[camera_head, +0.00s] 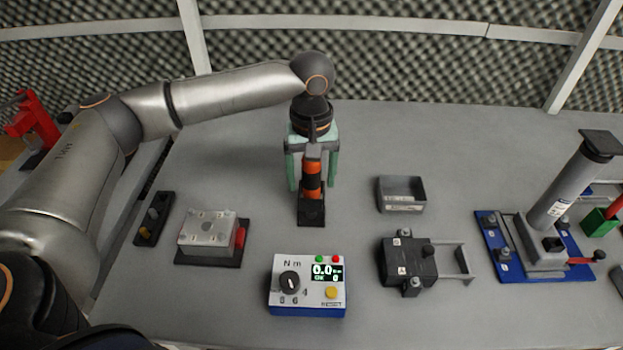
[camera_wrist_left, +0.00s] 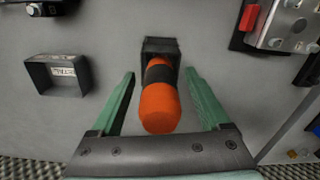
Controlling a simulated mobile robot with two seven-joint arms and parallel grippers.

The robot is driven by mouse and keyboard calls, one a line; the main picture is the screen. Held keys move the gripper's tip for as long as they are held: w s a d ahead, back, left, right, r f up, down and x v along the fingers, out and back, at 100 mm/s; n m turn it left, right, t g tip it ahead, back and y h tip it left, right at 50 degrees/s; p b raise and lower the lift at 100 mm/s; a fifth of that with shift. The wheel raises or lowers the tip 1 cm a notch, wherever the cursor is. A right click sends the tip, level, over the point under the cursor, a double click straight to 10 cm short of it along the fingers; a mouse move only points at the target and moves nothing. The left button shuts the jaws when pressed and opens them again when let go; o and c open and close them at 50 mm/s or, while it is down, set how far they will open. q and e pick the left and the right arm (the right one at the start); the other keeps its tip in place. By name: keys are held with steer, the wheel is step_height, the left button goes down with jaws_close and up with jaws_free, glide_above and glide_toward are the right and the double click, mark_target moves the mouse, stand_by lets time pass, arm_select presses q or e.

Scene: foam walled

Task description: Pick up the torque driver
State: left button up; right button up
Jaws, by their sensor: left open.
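The torque driver (camera_head: 312,178) has an orange and black handle and stands upright in a small black holder (camera_head: 311,212) on the grey table. In the left wrist view the orange driver (camera_wrist_left: 160,106) shows between the fingers, with its black holder (camera_wrist_left: 161,49) beyond it. My left gripper (camera_head: 312,182) has green fingers and points down around the driver. In the left wrist view the left gripper (camera_wrist_left: 159,88) is open, with one finger on each side of the handle and a visible gap on both sides. My right gripper is not in view.
A torque display box (camera_head: 307,285) stands in front of the holder. A metal block on a black base (camera_head: 208,236) is to the left. An open grey tray (camera_head: 401,194) and a black fixture (camera_head: 408,264) are to the right. A blue-based press (camera_head: 535,245) stands farther right.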

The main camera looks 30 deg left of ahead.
arm_select(q)
jaws_close()
stand_by(0.5)
steer(key=shift+r, duration=0.1)
step_height(320, 180, up, 10)
steer(key=shift+f+p, duration=0.1)
steer(key=shift+p, duration=0.6)
steer(key=shift+r+p, duration=0.5)
steer(key=shift+r, duration=0.05)
step_height(320, 180, up, 4)
steer(key=p, duration=0.6)
step_height(320, 180, up, 4)
steer(key=shift+p, duration=0.9)
